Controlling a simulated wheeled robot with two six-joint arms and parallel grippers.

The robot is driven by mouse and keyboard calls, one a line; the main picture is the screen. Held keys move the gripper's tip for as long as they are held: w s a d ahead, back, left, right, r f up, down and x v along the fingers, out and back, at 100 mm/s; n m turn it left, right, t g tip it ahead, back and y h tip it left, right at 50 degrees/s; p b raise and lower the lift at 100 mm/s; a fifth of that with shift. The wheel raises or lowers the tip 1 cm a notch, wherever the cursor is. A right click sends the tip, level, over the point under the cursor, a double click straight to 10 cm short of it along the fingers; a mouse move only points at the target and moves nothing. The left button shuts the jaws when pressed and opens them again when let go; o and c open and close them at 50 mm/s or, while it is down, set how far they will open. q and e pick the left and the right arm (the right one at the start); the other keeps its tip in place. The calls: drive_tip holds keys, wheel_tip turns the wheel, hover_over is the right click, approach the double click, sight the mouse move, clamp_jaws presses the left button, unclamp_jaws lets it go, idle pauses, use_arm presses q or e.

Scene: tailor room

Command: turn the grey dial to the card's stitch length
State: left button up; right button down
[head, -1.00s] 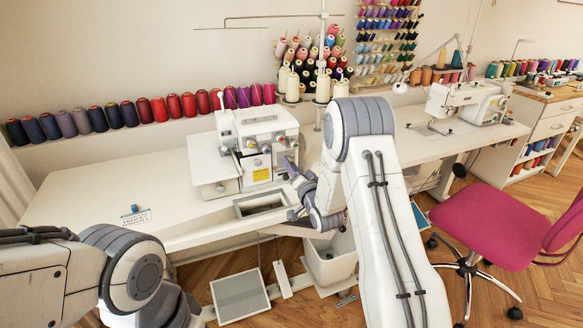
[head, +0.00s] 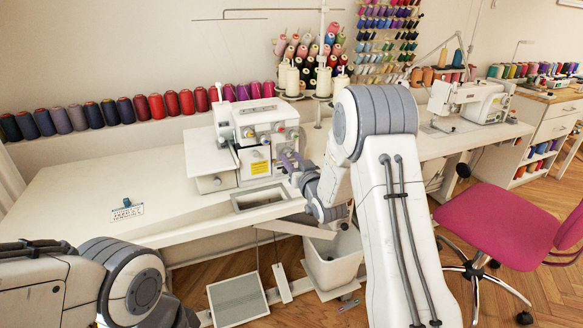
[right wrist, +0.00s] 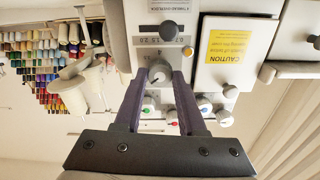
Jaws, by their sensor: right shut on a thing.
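The white overlock machine (head: 262,119) stands on the table; its front also shows in the right wrist view. My right gripper (right wrist: 159,78) is shut on the grey dial (right wrist: 158,72), one dark finger on each side. The dial has a pale pointer mark, and a printed number scale lies above it, upside down and too small to read surely. In the head view my right gripper (head: 285,158) is at the machine's front and hides the dial. The card (head: 127,212) lies on the table at left; its print is unreadable here. My left gripper is not in view.
A dark knob (right wrist: 178,27) sits above the scale, and several colour-marked knobs (right wrist: 203,104) are close beside the fingers. A yellow caution label (head: 260,168) is on the machine. A white bin (head: 333,262) stands under the table. The table's left part is mostly clear.

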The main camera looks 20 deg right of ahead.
drive_tip(key=n+b, duration=0.5)
drive_tip(key=shift+f+n, duration=0.15)
drive_tip(key=shift+n, duration=0.15)
drive_tip(key=shift+n+b, duration=1.9)
drive_tip(key=shift+n, duration=0.3)
drive_tip(key=shift+r, duration=0.2)
drive_tip(key=shift+c, duration=2.4)
unclamp_jaws()
drive_tip(key=s, duration=1)
drive_tip(key=shift+s+d, duration=0.15)
drive_tip(key=shift+s, duration=0.1)
